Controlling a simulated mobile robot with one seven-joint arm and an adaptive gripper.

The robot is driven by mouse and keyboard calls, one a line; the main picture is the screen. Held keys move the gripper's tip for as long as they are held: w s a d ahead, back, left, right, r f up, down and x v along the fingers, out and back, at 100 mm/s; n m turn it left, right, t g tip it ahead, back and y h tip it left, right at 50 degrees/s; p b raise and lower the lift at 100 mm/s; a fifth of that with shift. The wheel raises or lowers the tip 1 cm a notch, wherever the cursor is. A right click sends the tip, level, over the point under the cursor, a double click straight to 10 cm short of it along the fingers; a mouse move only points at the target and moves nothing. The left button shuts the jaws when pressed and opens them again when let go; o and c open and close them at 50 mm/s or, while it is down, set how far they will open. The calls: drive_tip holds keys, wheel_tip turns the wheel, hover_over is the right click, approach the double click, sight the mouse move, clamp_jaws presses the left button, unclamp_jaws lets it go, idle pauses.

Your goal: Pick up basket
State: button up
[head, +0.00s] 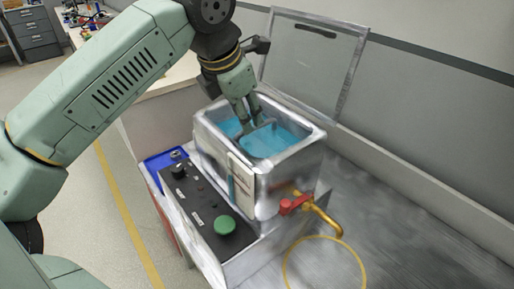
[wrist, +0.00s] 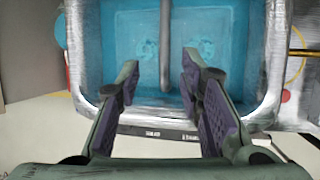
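A metal tank (head: 262,178) filled with blue liquid (head: 284,139) stands open on the bench. A grey bar (head: 262,127), which looks like the basket's handle, crosses the tank opening. In the wrist view this bar (wrist: 165,45) runs lengthwise over the blue liquid, ahead of and between my fingertips. The basket's body cannot be made out clearly. My gripper (head: 244,113) points down into the tank opening, close to the bar. In the wrist view my gripper (wrist: 160,72) has its two fingers apart, with nothing visibly clamped between them.
The tank's lid (head: 312,58) stands raised behind it. A control panel (head: 204,208) with a green button (head: 224,225) is at the front left. A red-handled valve (head: 292,204) and a yellow hose (head: 327,238) are at the lower right. The metal bench (head: 420,235) is clear at right.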

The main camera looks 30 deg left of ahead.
sight(254, 126)
drive_tip(key=x, duration=0.2)
drive_tip(key=p+x, duration=0.1)
drive_tip(key=d+p+x, duration=0.1)
drive_tip(key=x, duration=0.1)
drive_tip(key=shift+w+f, duration=0.2)
drive_tip(key=shift+w, duration=0.3)
drive_tip(key=shift+w+a+f, duration=0.1)
drive_tip(key=shift+w+f, duration=0.05)
drive_tip(key=shift+f, duration=0.2)
clamp_jaws()
idle(0.3)
